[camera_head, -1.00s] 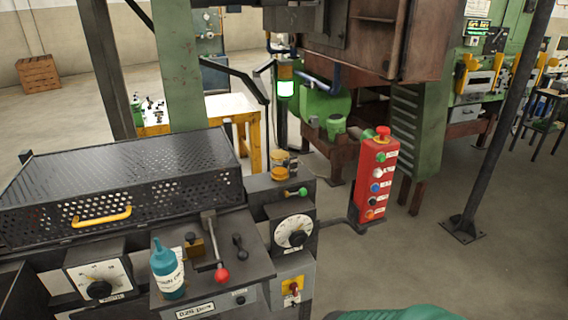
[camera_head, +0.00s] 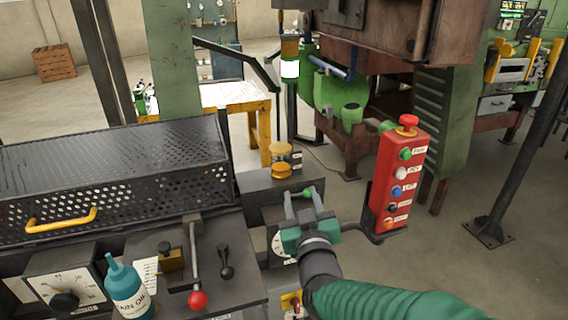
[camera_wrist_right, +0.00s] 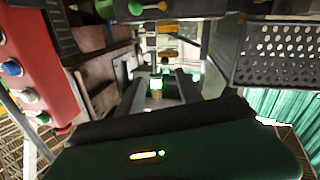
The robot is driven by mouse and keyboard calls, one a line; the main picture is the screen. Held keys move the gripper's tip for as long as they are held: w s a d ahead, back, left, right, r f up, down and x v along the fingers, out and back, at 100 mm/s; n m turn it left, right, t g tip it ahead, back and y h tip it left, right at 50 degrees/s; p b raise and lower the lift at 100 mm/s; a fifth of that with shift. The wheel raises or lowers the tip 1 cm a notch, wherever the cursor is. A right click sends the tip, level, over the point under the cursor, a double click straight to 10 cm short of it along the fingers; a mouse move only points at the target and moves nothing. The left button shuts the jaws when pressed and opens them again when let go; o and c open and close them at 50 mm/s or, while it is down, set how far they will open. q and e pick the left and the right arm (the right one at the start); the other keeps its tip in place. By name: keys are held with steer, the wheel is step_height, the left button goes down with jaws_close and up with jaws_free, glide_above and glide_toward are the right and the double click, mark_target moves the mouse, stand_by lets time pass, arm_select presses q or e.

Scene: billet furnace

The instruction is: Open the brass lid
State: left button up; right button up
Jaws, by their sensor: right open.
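A small brass-coloured block (camera_head: 170,258) sits on the dark machine top, beside the lever with the red knob (camera_head: 197,299). A round brass-yellow capped piece (camera_head: 281,170) stands farther back on the machine's right block. I cannot tell for certain which is the brass lid; neither appears opened. My right gripper (camera_head: 301,194) is open over the dial block, in front of the round piece and apart from it. The green knob (camera_head: 308,193) shows by its fingertips; contact is unclear. The right wrist view shows its two fingers (camera_wrist_right: 158,92) spread. My left gripper is out of view.
A teal oil bottle (camera_head: 129,287) stands at the front left. A black perforated cover (camera_head: 115,170) with a yellow handle fills the left. A red button box (camera_head: 398,180) stands close right of my gripper. Open floor lies to the right.

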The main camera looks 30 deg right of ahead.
steer(key=w+a+r, duration=0.2)
glide_toward(288, 161)
steer(key=w, duration=0.4)
steer(key=w+d, duration=0.3)
steer(key=d, duration=0.1)
steer(key=shift+w+d, duration=0.4)
steer(key=shift+w+a+r, duration=0.1)
steer(key=shift+a, duration=0.45)
steer(key=shift+w+a+r, duration=0.1)
steer(key=shift+w+a, duration=0.05)
steer(key=shift+a, duration=0.4)
steer(key=shift+c, duration=1.3)
steer(key=shift+s+d+f, duration=0.15)
steer(key=shift+s+d, duration=0.05)
steer(key=shift+d, duration=0.55)
jaws_close()
steer(key=shift+w+a, duration=0.1)
steer(key=shift+a, duration=0.2)
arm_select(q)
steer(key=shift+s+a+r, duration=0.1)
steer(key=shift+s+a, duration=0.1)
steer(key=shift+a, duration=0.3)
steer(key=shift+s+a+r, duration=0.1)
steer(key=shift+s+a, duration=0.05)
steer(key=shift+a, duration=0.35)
